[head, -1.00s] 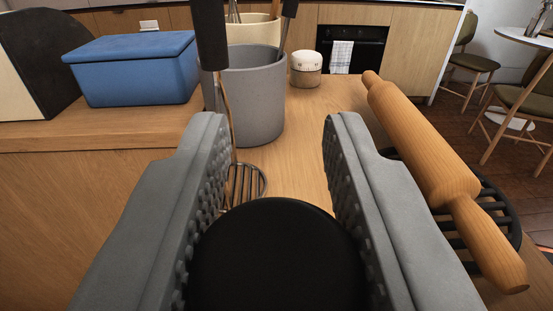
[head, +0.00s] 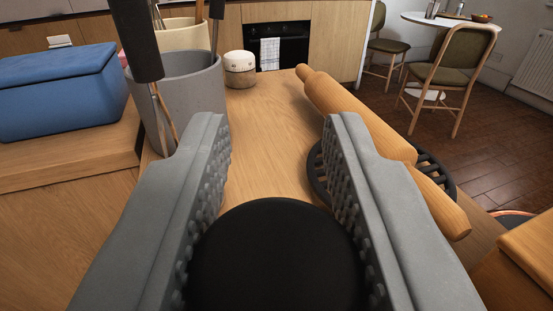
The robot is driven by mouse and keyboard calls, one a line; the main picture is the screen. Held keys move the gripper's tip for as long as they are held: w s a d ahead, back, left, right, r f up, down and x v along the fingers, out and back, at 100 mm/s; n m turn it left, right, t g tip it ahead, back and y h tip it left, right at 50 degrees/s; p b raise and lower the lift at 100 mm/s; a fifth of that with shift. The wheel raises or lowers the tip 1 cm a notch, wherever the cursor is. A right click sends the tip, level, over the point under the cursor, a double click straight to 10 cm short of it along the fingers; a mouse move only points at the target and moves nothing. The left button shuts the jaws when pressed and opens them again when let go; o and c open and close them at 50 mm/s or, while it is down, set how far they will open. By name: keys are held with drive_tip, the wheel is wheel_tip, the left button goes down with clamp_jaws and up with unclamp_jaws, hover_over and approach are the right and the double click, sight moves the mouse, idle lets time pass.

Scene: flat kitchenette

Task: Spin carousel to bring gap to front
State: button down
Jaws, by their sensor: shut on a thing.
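My gripper (head: 277,180) is at the bottom centre, its two grey studded fingers on either side of a black round thing (head: 277,262) with a smooth top. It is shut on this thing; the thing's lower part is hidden. I cannot make out a carousel or a gap in this view. Beyond the left finger stands a grey crock (head: 190,90) with utensils in it. A black-handled utensil (head: 137,40) with a copper-coloured wire stem shows in front of the crock; its lower end is hidden.
A rolling pin (head: 355,115) lies over a black round trivet (head: 435,175) at the right. A white-topped timer (head: 239,65) stands farther back. A blue box (head: 60,95) is at the left. The wooden counter (head: 265,135) is clear ahead. Chairs (head: 455,75) stand beyond.

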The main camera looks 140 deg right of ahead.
idle(0.3)
drive_tip(key=c, duration=1.1)
unclamp_jaws()
drive_tip(key=shift+w, duration=0.1)
